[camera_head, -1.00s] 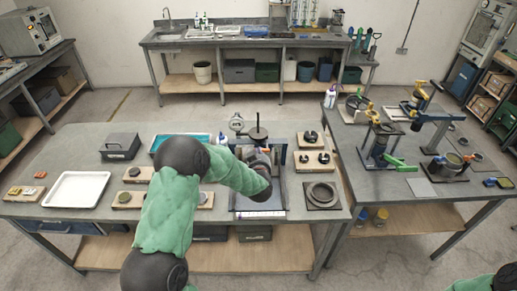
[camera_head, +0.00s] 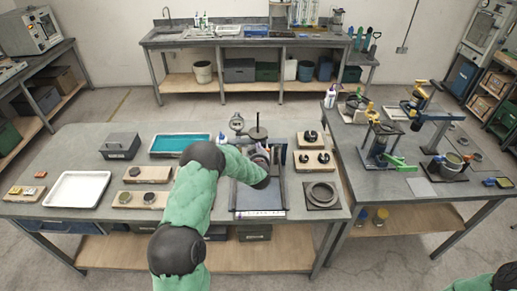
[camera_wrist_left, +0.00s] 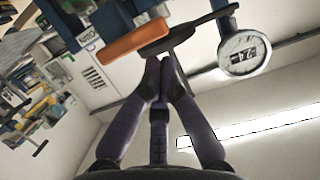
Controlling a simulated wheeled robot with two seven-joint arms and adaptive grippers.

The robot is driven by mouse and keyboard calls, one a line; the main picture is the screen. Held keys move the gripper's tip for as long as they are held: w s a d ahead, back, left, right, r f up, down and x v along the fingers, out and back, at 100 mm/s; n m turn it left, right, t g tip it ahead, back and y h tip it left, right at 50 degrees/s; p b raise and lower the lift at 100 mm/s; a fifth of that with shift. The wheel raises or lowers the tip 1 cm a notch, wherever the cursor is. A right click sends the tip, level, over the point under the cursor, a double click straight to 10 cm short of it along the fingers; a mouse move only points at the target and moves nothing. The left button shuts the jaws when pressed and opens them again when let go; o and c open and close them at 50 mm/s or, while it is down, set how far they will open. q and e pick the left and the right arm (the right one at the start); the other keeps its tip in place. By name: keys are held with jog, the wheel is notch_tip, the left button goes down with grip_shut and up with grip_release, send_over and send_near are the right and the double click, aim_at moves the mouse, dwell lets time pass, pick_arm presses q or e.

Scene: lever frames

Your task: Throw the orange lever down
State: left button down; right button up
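The orange lever (camera_wrist_left: 136,40) shows in the left wrist view as an orange grip on a dark arm, just past my fingertips. My left gripper (camera_wrist_left: 163,72) has its two fingers together, with the tips close beneath the lever and nothing visible between them. Whether the tips touch the lever I cannot tell. In the head view, my left arm reaches over the blue-framed press (camera_head: 281,188) on the front bench, and the wrist hides the gripper and lever. Only part of my right arm shows at the lower right; its gripper is out of view.
A round dial gauge (camera_wrist_left: 243,53) stands beside the lever; it also shows in the head view (camera_head: 237,122). Wooden blocks with dark knobs (camera_head: 313,140) and a plate with a grey ring (camera_head: 322,194) lie right of the press. A white tray (camera_head: 78,201) lies left.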

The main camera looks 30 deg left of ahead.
pick_arm(q)
jog(key=shift+f, duration=0.15)
dwell(0.3)
jog(key=shift+a+f+b, duration=0.1)
jog(key=shift+f+b, duration=0.05)
jog(key=shift+b, duration=0.5)
